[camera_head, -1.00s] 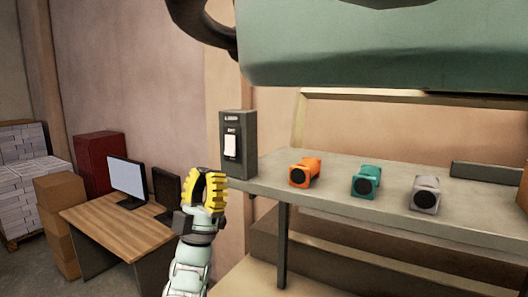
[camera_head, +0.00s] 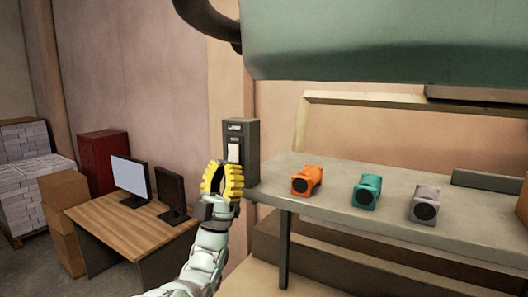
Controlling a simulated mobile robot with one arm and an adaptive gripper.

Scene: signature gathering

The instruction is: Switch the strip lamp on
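A dark grey switch box (camera_head: 241,130) stands upright at the left end of the grey shelf. Its small label reads too small to make out, and a white rocker switch (camera_head: 234,152) sits below it. The rocker's lower part is hidden by my gripper. My gripper (camera_head: 224,168), with yellow ribbed fingers, is right in front of the box at the rocker's lower end. I cannot tell whether it touches the rocker or whether its fingertips are closed. No strip lamp can be made out for certain.
The shelf (camera_head: 330,205) carries an orange (camera_head: 307,180), a teal (camera_head: 367,191) and a grey device (camera_head: 425,203) to the right of the box. A desk (camera_head: 130,225) with two monitors stands at left. My own teal body part fills the top right.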

